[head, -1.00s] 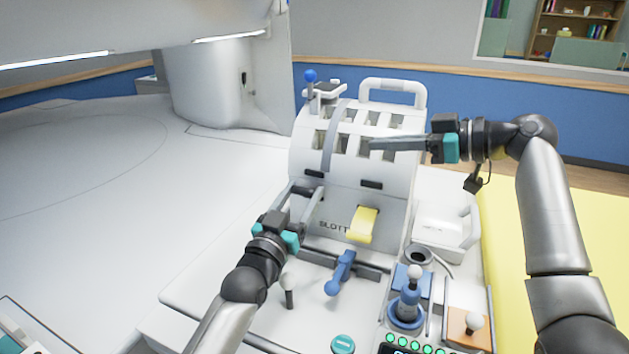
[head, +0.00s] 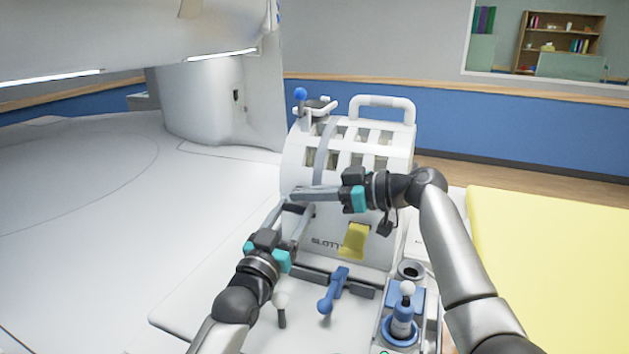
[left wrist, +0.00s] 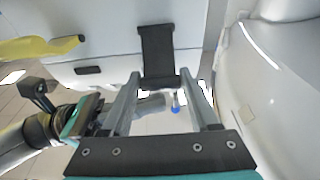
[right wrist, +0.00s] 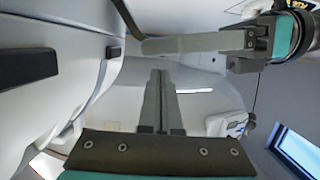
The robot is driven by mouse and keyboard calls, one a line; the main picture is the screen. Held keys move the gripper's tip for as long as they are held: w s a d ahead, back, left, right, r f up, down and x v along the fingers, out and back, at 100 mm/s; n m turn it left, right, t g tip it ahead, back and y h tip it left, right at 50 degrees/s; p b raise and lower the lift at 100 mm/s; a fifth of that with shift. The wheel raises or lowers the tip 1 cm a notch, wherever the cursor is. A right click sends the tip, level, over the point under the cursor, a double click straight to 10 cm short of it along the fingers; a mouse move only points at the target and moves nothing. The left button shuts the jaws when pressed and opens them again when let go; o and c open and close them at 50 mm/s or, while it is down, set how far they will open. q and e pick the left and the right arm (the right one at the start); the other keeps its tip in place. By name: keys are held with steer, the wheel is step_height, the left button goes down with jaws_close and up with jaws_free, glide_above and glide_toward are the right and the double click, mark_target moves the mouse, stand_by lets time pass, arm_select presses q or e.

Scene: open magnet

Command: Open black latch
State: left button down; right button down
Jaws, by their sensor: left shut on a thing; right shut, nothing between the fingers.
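The black latch (left wrist: 158,50) is a dark strap-like piece on the white panel, seen in the left wrist view. My left gripper (left wrist: 160,76) has its fingers on either side of the latch's lower end and is shut on it. In the head view the left gripper (head: 297,207) reaches up to the panel's left side, and the latch is mostly hidden there. The right wrist view shows a thin dark edge of the latch (right wrist: 128,20) by the left fingertips. My right gripper (head: 293,193) is shut and empty, its tips close to the left fingertips; I cannot tell if they touch.
The white slotted housing (head: 390,185) carries a yellow flap (head: 355,240). A blue lever (head: 332,290), a white-knobbed lever (head: 281,308) and a blue joystick (head: 402,318) stand in front. A white table lies left, a yellow pad (head: 550,235) right.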

steer(key=shift+f, duration=0.5)
steer(key=shift+s+f, duration=0.2)
steer(key=shift+f, duration=0.5)
arm_select(q)
steer(key=shift+c, duration=1.4)
jaws_free()
arm_select(e)
steer(key=shift+r, duration=0.15)
